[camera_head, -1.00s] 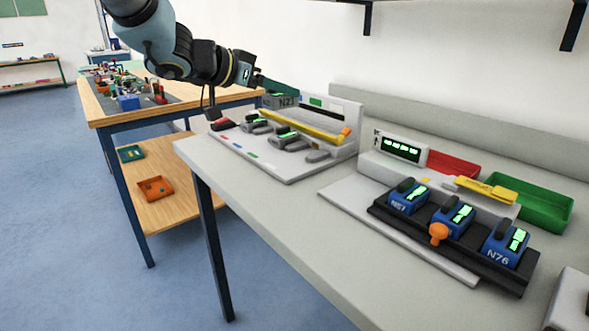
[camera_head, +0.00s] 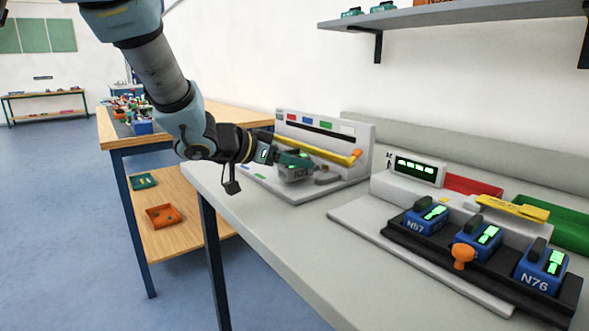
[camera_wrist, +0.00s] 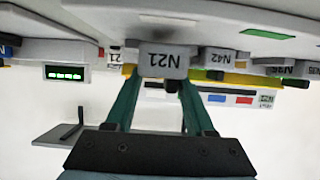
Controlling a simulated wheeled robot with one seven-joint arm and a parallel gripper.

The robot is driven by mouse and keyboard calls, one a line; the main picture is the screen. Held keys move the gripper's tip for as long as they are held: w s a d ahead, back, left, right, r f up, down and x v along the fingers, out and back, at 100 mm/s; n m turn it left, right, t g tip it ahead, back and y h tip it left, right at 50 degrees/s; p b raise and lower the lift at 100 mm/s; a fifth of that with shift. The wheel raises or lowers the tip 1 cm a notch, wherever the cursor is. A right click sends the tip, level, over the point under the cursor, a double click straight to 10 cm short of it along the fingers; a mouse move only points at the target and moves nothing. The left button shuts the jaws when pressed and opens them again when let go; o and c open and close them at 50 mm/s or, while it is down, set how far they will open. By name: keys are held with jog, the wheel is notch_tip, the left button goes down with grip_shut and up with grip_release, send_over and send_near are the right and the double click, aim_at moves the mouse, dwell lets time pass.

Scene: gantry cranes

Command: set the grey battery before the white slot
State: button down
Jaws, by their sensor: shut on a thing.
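My gripper (camera_head: 285,160) is shut on a grey battery marked N21 (camera_head: 298,173), over the front part of a white station (camera_head: 346,168). In the wrist view the picture is upside down; the two green fingers (camera_wrist: 160,84) grip the sides of the battery (camera_wrist: 166,58). I cannot tell whether the battery touches the base. The station's upright panel carries a row of coloured labels above a dark opening. I cannot tell for sure which mark belongs to the white slot; the arm and battery hide part of the base.
Other grey batteries, one marked N42 (camera_wrist: 224,58), stand close beside the held one. A yellow bar (camera_head: 314,149) with an orange end runs across the station. To the right, a black rack (camera_head: 495,262) holds blue batteries. The grey bench front is clear.

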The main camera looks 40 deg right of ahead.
jog(key=shift+f, duration=0.5)
jog(key=shift+f, duration=0.15)
